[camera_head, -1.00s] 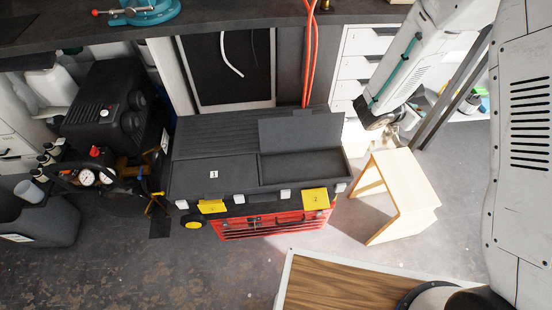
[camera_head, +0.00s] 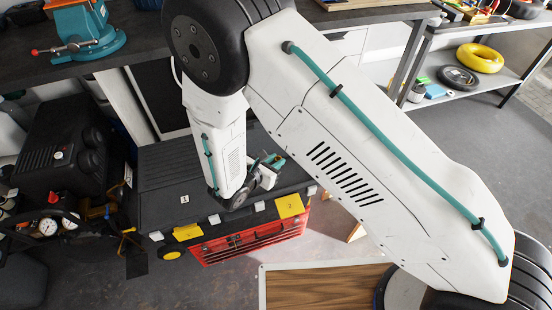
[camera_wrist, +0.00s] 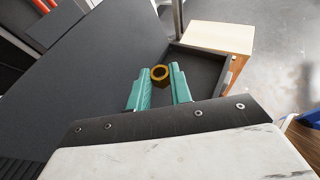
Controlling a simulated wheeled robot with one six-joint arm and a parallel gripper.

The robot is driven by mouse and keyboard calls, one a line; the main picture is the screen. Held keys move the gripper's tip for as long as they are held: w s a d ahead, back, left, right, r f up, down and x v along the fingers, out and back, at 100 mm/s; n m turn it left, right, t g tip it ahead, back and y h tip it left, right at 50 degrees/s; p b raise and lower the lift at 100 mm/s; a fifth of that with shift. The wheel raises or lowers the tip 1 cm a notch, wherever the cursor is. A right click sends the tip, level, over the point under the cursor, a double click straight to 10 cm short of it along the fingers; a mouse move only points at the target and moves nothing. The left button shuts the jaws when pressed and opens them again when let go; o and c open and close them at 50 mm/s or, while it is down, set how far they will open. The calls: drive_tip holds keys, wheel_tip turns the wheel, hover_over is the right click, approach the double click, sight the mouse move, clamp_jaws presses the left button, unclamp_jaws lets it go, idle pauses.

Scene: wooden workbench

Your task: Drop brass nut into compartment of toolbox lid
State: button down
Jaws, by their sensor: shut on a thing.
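The brass nut (camera_wrist: 160,83) is a small yellow-brown ring between the teal fingertips of my gripper (camera_wrist: 159,70) in the wrist view. My gripper is shut on it and holds it above the toolbox. The toolbox lid (camera_head: 160,160) is black and lies below my arm in the head view, where my gripper (camera_head: 273,161) hangs over its right part. An open compartment (camera_wrist: 204,66) of the lid shows in the wrist view as a dark recess, just beyond and right of the nut. My arm hides most of the compartment in the head view.
A pale wooden stool (camera_wrist: 222,37) stands beside the toolbox. A black compressor (camera_head: 65,145) is at the left. A workbench with a blue vise (camera_head: 85,35) runs along the back. Red drawers (camera_head: 250,243) are below the lid.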

drive_tip(key=shift+f, duration=2.65)
drive_tip(key=c, duration=1.2)
unclamp_jaws()
drive_tip(key=v, duration=0.7)
drive_tip(key=shift+s+a+r, duration=0.15)
drive_tip(key=shift+s+r, duration=0.05)
drive_tip(key=shift+s, duration=0.05)
